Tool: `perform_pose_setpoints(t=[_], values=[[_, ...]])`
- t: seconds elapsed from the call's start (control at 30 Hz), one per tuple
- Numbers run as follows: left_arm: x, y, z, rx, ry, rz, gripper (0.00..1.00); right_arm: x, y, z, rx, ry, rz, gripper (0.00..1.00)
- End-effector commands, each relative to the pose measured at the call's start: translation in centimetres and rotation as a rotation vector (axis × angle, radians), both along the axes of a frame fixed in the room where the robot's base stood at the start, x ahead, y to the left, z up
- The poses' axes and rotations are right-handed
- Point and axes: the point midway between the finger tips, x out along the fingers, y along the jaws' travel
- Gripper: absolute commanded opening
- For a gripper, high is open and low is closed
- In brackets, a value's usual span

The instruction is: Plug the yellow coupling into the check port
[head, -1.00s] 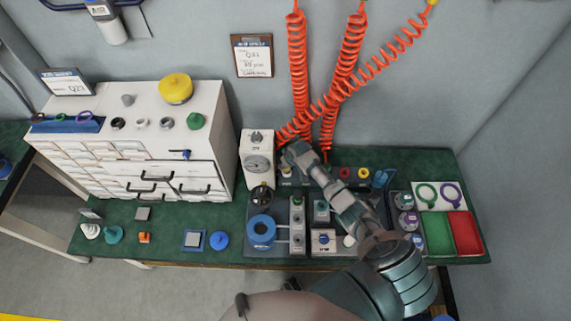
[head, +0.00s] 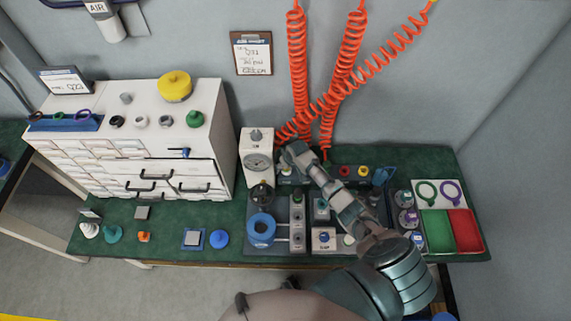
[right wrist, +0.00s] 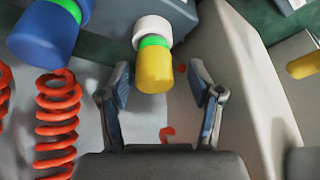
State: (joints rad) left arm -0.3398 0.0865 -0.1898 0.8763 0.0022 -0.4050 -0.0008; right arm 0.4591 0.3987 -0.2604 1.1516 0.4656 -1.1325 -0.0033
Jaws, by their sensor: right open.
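In the right wrist view, the yellow coupling (right wrist: 155,72) has a green band and a white collar (right wrist: 152,30) at its upper end, beside a grey block. It lies between the two parted fingers of my right gripper (right wrist: 160,78), with a gap on each side. I cannot tell how deep the coupling sits, or which fitting is the check port. In the head view, my right gripper (head: 292,153) is just right of the white gauge box (head: 255,143), and the arm hides the coupling. My left gripper is out of view.
A blue coupling (right wrist: 45,32) with a green band is at the left in the wrist view. Coiled red hoses (head: 297,70) hang along the wall by my gripper. Fixtures and a blue ring (head: 261,240) crowd the bench front. Green (head: 437,244) and red trays (head: 466,240) lie right.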

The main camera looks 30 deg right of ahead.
Motion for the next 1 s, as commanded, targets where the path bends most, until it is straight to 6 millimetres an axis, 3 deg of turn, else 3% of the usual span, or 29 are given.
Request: perform_pose_setpoints(t=[0.27, 0.6, 0.8, 1.0], values=[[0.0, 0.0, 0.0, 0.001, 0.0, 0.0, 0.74, -1.1, -0.2, 2.7, -0.001, -0.004, 0.002, 0.65], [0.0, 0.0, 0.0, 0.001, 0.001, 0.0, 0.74, -3.7, -0.4, 9.3, 0.002, -0.001, 0.001, 0.65], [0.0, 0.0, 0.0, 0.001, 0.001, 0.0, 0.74, -4.4, -0.4, 10.7, 0.002, 0.001, 0.001, 0.65], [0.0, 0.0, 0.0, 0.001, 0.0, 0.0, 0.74, -4.4, -0.4, 10.9, 0.002, 0.002, 0.0, 0.65]])
